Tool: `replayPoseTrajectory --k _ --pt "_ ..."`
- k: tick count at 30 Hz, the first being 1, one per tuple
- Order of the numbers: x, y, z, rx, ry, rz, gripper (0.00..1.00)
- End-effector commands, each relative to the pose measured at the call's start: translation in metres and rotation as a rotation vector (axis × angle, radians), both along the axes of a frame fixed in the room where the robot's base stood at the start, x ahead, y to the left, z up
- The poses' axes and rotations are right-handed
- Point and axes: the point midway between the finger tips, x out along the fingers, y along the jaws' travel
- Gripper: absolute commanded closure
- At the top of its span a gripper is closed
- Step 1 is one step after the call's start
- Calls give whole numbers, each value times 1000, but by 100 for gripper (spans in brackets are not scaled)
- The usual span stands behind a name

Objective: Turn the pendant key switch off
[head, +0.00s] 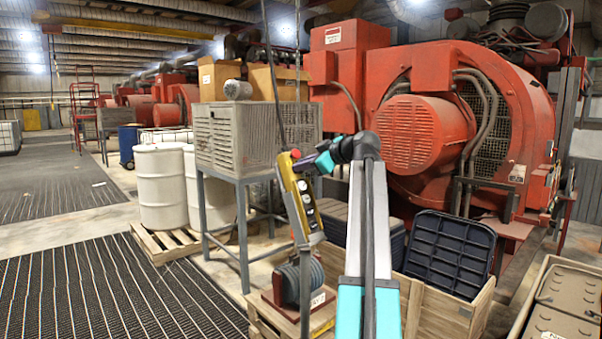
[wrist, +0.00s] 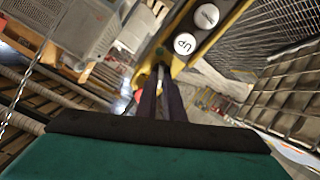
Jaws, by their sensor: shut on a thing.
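The yellow pendant (head: 297,197) hangs on a cable in the middle of the head view, tilted, with a red button at its top and several round buttons down its face. In the wrist view the pendant (wrist: 175,60) runs diagonally, with white buttons, one marked UP. My gripper (wrist: 161,72) has its dark fingers close together against the pendant, below the UP button. It is shut on the small key there, which the fingers mostly hide; its turn position cannot be told. In the head view my gripper (head: 306,164) reaches the pendant's upper part from the right.
A grey cage box on a stand (head: 241,133) is behind the pendant. A large red engine (head: 420,130) fills the right. Below are a cable reel (head: 290,283) and a wooden crate (head: 446,318) with a dark blue bin (head: 450,253). White drums (head: 161,187) stand left. The left floor is open.

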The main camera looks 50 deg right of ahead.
Motion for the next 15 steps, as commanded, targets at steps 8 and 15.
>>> replayPoseTrajectory --k 8,15 --pt "0 0 1 -42 1 20 100" --pt "0 0 1 -44 2 20 100"
